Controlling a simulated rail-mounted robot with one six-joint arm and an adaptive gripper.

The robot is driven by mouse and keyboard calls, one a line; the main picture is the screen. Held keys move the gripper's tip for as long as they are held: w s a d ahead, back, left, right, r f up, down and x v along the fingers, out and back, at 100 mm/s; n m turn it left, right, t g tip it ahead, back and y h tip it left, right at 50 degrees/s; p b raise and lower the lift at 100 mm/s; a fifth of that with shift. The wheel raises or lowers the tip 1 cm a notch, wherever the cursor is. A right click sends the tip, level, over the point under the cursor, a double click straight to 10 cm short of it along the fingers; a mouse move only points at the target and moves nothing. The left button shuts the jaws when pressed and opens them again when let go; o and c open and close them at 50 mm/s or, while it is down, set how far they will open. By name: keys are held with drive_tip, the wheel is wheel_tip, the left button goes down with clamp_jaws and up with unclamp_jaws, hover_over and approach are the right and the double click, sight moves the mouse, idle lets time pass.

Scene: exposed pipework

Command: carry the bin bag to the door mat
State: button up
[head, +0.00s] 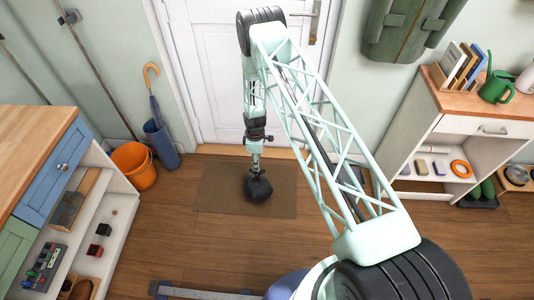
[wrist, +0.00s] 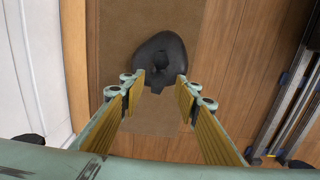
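The black bin bag (head: 258,189) appears to rest on the brown door mat (head: 222,190), in front of the white door. In the wrist view the bag (wrist: 160,50) shows its knotted top, with the mat (wrist: 112,40) around it. My gripper (wrist: 160,82) is open, its two yellow-padded fingers apart with a gap between them. The fingertips are over the near side of the bag, and no grip on it shows. In the head view my gripper (head: 255,170) points down just above the bag, and its fingertips are too small to make out.
An orange bucket (head: 134,164) and a blue umbrella stand (head: 161,145) stand left of the mat. A wooden-topped cabinet (head: 60,190) is at the left, and a shelf unit (head: 445,135) at the right. Bare wooden floor (head: 170,245) lies in front of the mat.

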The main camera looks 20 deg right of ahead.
drive_tip(key=shift+r, duration=0.1)
drive_tip(key=w+r+m, duration=0.1)
drive_tip(key=w+r, duration=0.1)
drive_tip(key=r, duration=0.7)
drive_tip(key=w+r+m, duration=0.1)
drive_tip(key=w+r, duration=0.1)
drive_tip(key=r, duration=0.6)
drive_tip(key=s+r+m+t, duration=0.1)
drive_tip(key=s+r, duration=0.2)
drive_tip(key=r, duration=1.1)
drive_tip(key=s+r+m, duration=0.2)
drive_tip(key=s+r, duration=0.1)
drive_tip(key=r, duration=1.2)
drive_tip(key=s+r+m+t, duration=0.1)
drive_tip(key=s+r, duration=0.2)
drive_tip(key=r, duration=1.1)
drive_tip(key=s+r+m+t, duration=0.1)
drive_tip(key=s+r+m, duration=0.3)
drive_tip(key=s+r, duration=1.8)
drive_tip(key=s+r+m, duration=0.1)
drive_tip(key=s+r, duration=0.1)
drive_tip(key=s, duration=1.1)
drive_tip(key=s+r+m, duration=0.2)
drive_tip(key=s, duration=1.1)
drive_tip(key=shift+r+m+t, duration=0.2)
drive_tip(key=shift+m+t, duration=0.1)
drive_tip(key=shift+t, duration=0.1)
